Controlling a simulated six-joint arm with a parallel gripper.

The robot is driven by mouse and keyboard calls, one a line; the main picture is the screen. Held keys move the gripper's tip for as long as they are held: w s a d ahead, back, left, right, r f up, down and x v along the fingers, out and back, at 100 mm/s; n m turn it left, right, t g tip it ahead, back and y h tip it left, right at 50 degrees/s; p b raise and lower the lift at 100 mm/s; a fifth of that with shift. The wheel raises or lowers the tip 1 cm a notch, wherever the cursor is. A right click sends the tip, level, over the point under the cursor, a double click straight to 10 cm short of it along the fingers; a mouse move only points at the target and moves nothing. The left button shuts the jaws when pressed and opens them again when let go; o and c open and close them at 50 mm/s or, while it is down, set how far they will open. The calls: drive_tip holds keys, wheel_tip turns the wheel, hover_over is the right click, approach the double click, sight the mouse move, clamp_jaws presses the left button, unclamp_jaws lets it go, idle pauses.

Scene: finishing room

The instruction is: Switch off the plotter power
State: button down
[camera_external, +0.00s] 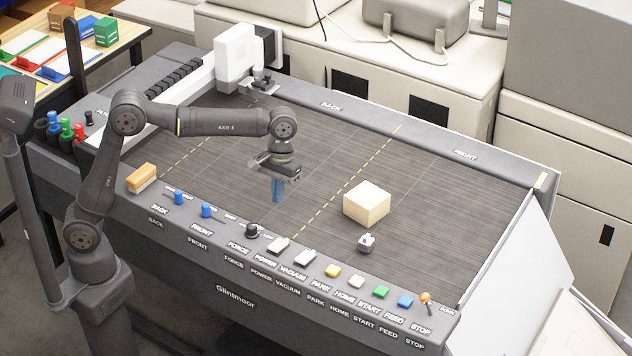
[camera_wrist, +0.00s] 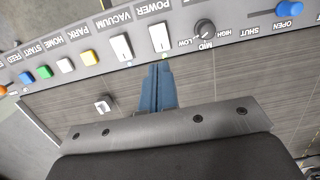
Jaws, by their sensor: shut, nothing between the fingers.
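The plotter's white POWER rocker switch (camera_external: 278,244) sits on the front control panel, between the black FORCE knob (camera_external: 252,230) and the white VACUUM switch (camera_external: 305,257). In the wrist view the POWER switch (camera_wrist: 159,38) is just beyond my fingertips, with a small green light beside it. The VACUUM switch (camera_wrist: 121,46) is to its left there. My gripper (camera_external: 277,196) points down above the plotter bed, behind the panel. Its blue fingers (camera_wrist: 158,72) are shut and empty, apart from the switch. Which way the rocker is tilted is hard to tell.
A cream block (camera_external: 367,204) and a small white-topped object (camera_external: 367,243) are on the bed to the right. Yellow, white, green and blue buttons continue along the panel towards the orange STOP control (camera_external: 425,297). Blue sliders (camera_external: 206,210) and a wooden-topped block (camera_external: 142,178) are on the left.

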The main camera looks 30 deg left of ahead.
sight(274, 245)
drive_tip(key=f, duration=0.4)
drive_tip(key=s+f, duration=0.1)
drive_tip(key=f, duration=0.4)
drive_tip(key=s+f, duration=0.1)
drive_tip(key=f, duration=0.4)
drive_tip(key=shift+s, duration=0.1)
drive_tip(key=shift+s+f+t, duration=0.2)
drive_tip(key=shift+t, duration=0.2)
drive_tip(key=shift+w, duration=0.1)
